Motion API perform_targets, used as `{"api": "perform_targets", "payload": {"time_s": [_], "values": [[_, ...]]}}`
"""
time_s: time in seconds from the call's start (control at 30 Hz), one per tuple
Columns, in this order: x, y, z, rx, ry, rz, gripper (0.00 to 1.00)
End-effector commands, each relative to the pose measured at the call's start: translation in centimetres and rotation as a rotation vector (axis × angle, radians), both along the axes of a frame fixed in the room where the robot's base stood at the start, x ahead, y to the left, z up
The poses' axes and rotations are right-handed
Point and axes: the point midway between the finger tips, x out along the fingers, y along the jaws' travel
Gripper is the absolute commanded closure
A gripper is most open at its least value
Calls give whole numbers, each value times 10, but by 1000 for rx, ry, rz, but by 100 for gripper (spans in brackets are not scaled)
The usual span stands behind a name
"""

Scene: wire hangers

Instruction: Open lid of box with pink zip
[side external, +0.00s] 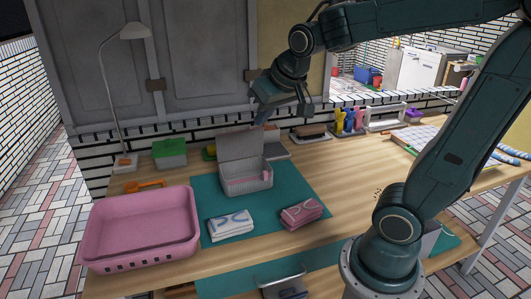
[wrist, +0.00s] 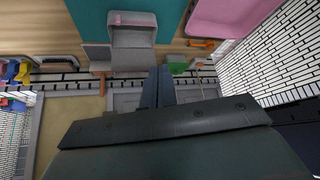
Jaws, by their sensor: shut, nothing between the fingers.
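The grey box (side external: 246,187) stands on the teal mat (side external: 338,254). Its lid (side external: 239,146) is raised and stands up at the back, so the box is open. A small pink piece (side external: 266,175) shows at the right of its opening. In the wrist view, the box (wrist: 133,38) is at the top with its lid (wrist: 133,59) folded out and the pink piece (wrist: 119,20) near the upper edge. My gripper (side external: 261,119) is above and behind the lid, near the wall, apart from the box. Its fingers (wrist: 158,74) are shut and empty.
A pink basket (side external: 140,230) stands at the left. Two folded cloths (side external: 231,225) (side external: 302,214) lie in front of the box. A green-lidded container (side external: 169,152), an orange scoop (side external: 145,185) and a lamp (side external: 126,165) stand at the back left.

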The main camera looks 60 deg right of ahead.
Motion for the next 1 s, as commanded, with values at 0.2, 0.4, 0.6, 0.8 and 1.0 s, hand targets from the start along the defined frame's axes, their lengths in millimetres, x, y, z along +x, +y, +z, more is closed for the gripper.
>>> {"api": "perform_targets", "payload": {"time_s": [0.2, 0.4, 0.6, 0.8, 1.0], "values": [[48, -40, -10, -18, -28, -132, 100], [87, -80, -25, -43, -57, -245, 100], [116, -118, -43, -71, -85, -341, 100], [130, -139, -54, -89, -100, -389, 100], [133, -143, -56, -94, -106, -398, 100]]}}
